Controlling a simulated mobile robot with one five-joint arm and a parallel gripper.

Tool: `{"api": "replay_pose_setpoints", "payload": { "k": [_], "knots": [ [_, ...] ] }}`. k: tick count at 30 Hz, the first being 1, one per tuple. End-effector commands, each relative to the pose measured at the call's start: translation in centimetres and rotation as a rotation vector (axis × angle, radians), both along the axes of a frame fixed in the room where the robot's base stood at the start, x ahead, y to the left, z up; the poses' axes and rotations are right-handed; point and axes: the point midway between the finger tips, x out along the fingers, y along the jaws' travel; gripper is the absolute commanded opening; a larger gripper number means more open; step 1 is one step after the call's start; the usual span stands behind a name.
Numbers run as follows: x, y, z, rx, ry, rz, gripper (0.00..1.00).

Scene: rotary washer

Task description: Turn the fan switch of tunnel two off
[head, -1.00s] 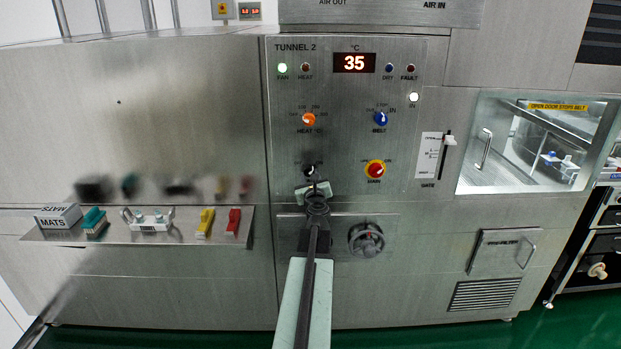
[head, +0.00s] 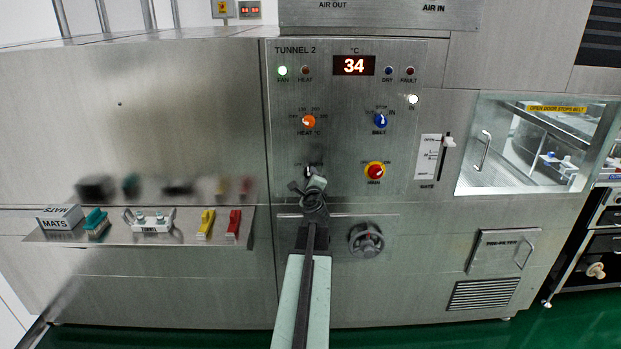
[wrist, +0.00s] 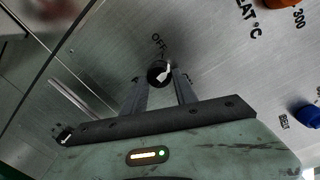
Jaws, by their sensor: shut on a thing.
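The fan switch (wrist: 156,72) is a small black knob with a white pointer in the wrist view. An OFF label is printed just above it, and the pointer tilts up and to the right of that label. My gripper (wrist: 162,80) is shut on the knob, with one dark finger on each side. The green FAN lamp (head: 282,71) is lit.
The orange heat knob (head: 308,121) is above the switch, with the blue belt knob (head: 380,120) and the red main switch (head: 375,171) to the right. A handwheel (head: 366,240) is below right. A shelf (head: 190,239) with tools juts out at left.

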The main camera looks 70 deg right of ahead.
Motion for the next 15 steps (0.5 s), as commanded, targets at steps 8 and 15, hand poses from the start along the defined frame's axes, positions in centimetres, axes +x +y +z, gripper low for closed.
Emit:
{"api": "replay_pose_setpoints", "payload": {
  "k": [8, 15],
  "knots": [
    [0.04, 0.00, 0.15, -0.093, 0.237, 0.000, 0.00],
    [0.03, 0.02, 0.16, -0.160, 0.412, -0.001, 0.00]
  ]
}}
